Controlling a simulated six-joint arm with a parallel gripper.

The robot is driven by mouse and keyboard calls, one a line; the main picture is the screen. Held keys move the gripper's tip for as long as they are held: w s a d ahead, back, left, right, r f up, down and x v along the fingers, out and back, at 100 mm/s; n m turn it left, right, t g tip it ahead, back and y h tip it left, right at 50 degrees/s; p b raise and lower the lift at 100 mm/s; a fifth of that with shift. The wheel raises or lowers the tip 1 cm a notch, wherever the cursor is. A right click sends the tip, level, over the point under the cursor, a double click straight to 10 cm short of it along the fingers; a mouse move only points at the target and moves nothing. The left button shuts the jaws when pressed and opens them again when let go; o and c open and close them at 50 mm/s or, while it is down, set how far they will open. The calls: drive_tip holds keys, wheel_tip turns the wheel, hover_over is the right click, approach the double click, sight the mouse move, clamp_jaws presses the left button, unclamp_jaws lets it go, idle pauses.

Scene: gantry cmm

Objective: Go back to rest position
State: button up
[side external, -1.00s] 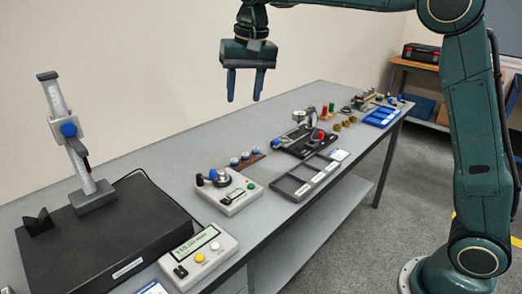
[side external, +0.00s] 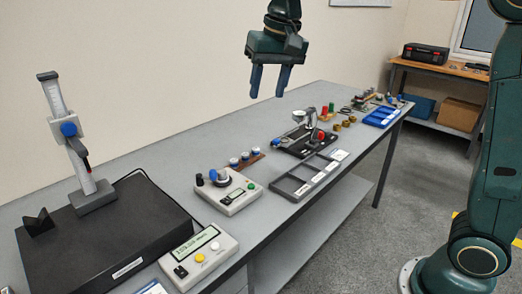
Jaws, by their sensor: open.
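My gripper (side external: 269,83) hangs in the air above the far half of the grey bench (side external: 180,150), pointing down. Its two blue fingers are apart, with nothing between them. It is clear of everything on the bench. My dark green arm rises at the right of the picture, and its upper part is out of frame.
A height gauge (side external: 75,145) stands on a black plate (side external: 105,235) at left. A readout box (side external: 199,255), a small tester (side external: 229,192), a grey tray (side external: 304,178) and a blue tray (side external: 382,116) line the bench. A second bench (side external: 440,70) stands behind.

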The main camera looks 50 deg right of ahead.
drive_tip(key=s+d+f+n+t, duration=0.1)
drive_tip(key=s+f, duration=0.3)
drive_tip(key=s, duration=0.9)
drive_tip(key=s+d+f+n+t, duration=0.1)
drive_tip(key=s+d+f+n, duration=0.1)
drive_tip(key=s, duration=1)
wheel_tip(320, 180, down, 2)
drive_tip(key=shift+s+f+n+t, duration=0.2)
drive_tip(key=shift+s+n+t, duration=0.2)
drive_tip(key=shift+n, duration=0.4)
drive_tip(key=shift+c, duration=0.4)
